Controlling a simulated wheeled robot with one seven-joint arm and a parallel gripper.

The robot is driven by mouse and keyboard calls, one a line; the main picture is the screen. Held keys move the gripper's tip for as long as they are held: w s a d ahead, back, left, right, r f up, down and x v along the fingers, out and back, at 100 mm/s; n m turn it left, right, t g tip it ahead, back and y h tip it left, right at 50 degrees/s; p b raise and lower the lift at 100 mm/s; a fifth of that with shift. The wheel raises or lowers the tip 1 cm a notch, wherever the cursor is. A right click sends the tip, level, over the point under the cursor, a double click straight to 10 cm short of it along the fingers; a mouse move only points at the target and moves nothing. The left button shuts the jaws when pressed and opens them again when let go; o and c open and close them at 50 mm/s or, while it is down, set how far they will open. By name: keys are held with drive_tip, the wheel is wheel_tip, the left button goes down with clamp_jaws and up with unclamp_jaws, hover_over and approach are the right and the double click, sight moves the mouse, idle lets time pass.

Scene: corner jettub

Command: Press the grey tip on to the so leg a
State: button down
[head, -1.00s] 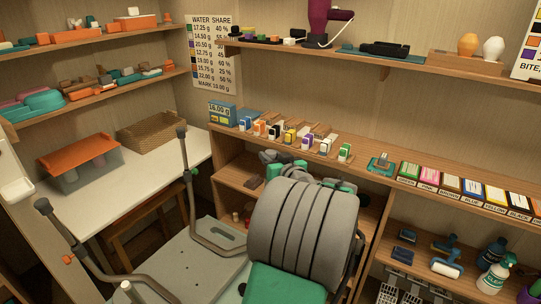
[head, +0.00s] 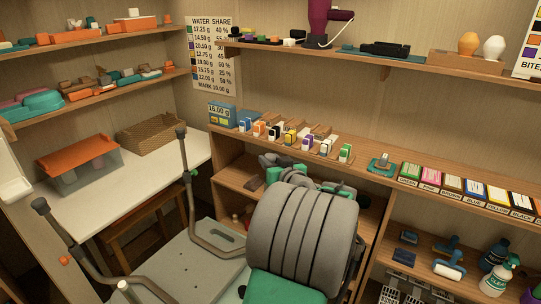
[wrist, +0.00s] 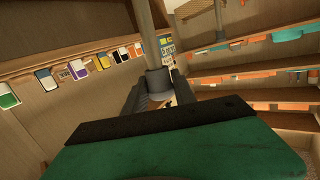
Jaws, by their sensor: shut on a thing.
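In the wrist view my gripper (wrist: 160,98) is shut on the grey tip (wrist: 158,82), a short dark grey cylinder. A thinner grey tube, a leg (wrist: 148,35), runs straight from the tip to the picture's top edge. The two are in line and look to be touching; how deep the leg sits in the tip cannot be told. In the head view the metal tube frame (head: 203,243) has dark tips on two upright legs (head: 182,134) (head: 40,205). A pale-ended tube (head: 124,286) shows at the bottom. My arm hides the gripper and held tip there.
The frame's grey panel (head: 180,268) lies beside my arm. A white bench (head: 110,195) at left holds an orange-lidded box (head: 78,150) and a basket (head: 150,133).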

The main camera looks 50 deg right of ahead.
drive_tip(key=shift+a+f+b, duration=0.1)
drive_tip(key=shift+f+b, duration=0.6)
drive_tip(key=shift+f, duration=0.1)
drive_tip(key=c, duration=0.9)
unclamp_jaws()
drive_tip(key=shift+r, duration=0.1)
drive_tip(key=shift+c, duration=0.2)
